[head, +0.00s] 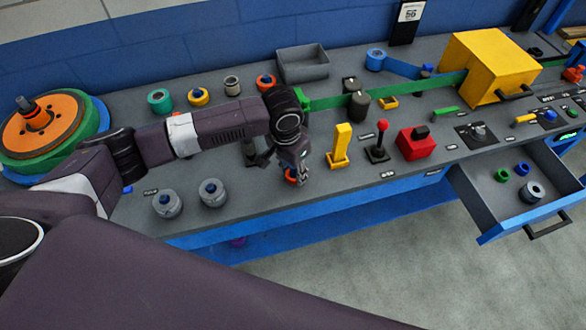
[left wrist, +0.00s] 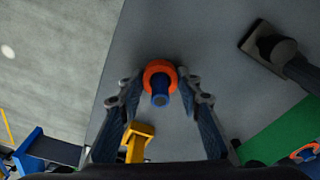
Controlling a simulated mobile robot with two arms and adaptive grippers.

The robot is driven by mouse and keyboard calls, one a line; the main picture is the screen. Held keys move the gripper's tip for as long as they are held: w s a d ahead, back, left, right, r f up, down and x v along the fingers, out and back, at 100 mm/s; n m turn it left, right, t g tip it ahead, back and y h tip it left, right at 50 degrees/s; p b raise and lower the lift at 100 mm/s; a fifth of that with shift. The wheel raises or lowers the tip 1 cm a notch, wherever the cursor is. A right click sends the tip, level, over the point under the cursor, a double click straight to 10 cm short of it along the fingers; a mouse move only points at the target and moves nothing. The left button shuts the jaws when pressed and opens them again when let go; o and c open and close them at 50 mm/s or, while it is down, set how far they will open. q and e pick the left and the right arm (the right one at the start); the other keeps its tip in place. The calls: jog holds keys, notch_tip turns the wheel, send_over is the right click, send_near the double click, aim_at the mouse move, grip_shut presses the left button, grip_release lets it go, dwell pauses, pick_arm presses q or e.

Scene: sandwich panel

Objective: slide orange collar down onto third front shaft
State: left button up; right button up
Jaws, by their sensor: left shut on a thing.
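The orange collar (left wrist: 152,68) is around the blue third front shaft (left wrist: 159,99) in the left wrist view, with the shaft's end showing through it. My left gripper (left wrist: 160,80) is shut on the collar, one finger on each side. In the head view my left gripper (head: 299,179) points down at the front of the panel, and only a bit of the orange collar (head: 290,179) shows beside it. How far down the shaft the collar sits, I cannot tell. My right gripper is not in view.
Two grey collars (head: 166,204) (head: 213,193) sit on front shafts to the left. A yellow lever (head: 341,146) stands close right of the gripper. An open drawer (head: 480,205) juts out at the right.

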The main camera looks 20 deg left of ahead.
pick_arm(q)
jog(key=o, duration=1.2)
notch_tip(320, 180, up, 6)
jog(key=p, duration=0.7)
notch_tip(320, 180, up, 5)
jog(key=p, duration=0.4)
jog(key=shift+f+p, duration=0.2)
jog(key=shift+p, duration=0.15)
jog(key=shift+s+d+f, duration=0.1)
